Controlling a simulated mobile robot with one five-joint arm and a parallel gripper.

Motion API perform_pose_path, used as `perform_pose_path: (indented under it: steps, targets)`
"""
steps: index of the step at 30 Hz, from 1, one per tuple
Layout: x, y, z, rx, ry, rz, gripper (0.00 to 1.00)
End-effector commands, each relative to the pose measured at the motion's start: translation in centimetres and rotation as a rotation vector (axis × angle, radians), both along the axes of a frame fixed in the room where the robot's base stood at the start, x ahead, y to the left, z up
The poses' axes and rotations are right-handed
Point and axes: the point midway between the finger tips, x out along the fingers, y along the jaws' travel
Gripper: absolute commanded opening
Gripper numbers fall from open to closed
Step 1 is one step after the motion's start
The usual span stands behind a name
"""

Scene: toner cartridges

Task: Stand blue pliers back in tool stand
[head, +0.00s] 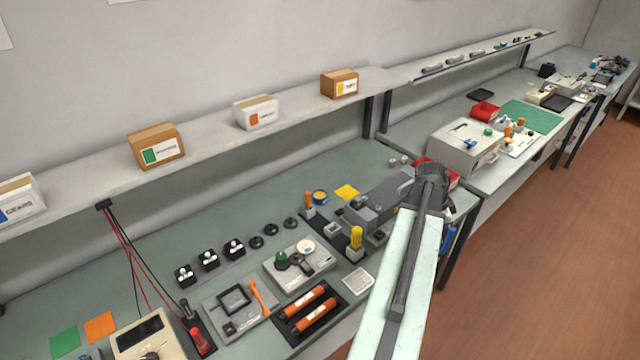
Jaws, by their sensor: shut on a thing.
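My gripper (431,182) is at the far end of my pale arm, above the front right part of the near bench. It is shut on the blue pliers (450,238), whose blue handles show just right of the arm. The arm and gripper body hide the fingertips and the rest of the pliers. A small grey holder (354,254) with a yellow-handled tool (356,238) upright in it stands left of my arm. An orange-handled tool (308,200) stands farther back. I cannot tell for sure which holder is the tool stand.
A grey machine (375,208) stands close left of my gripper. A red bin (442,172) is partly hidden behind it. Orange toner cartridges (304,304) lie on a dark tray at the front. A white paper (358,278) lies beside the arm. A shelf (215,140) with boxes runs behind.

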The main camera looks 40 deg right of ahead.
Motion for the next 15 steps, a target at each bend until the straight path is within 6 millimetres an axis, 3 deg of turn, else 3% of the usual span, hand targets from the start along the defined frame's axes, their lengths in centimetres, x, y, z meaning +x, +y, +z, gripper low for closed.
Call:
perform_pose_path:
  steps: [5, 8, 11, 15]
  targets:
    - [1.1, 0.4, 0.2, 0.001, -0.001, 0.041, 0.00]
    - [3.3, 0.9, 0.9, 0.001, -0.002, 0.155, 0.00]
    - [6.9, 1.9, 1.8, 0.003, -0.004, 0.352, 0.00]
    - [13.4, 4.0, 3.4, 0.005, -0.006, 0.719, 0.00]
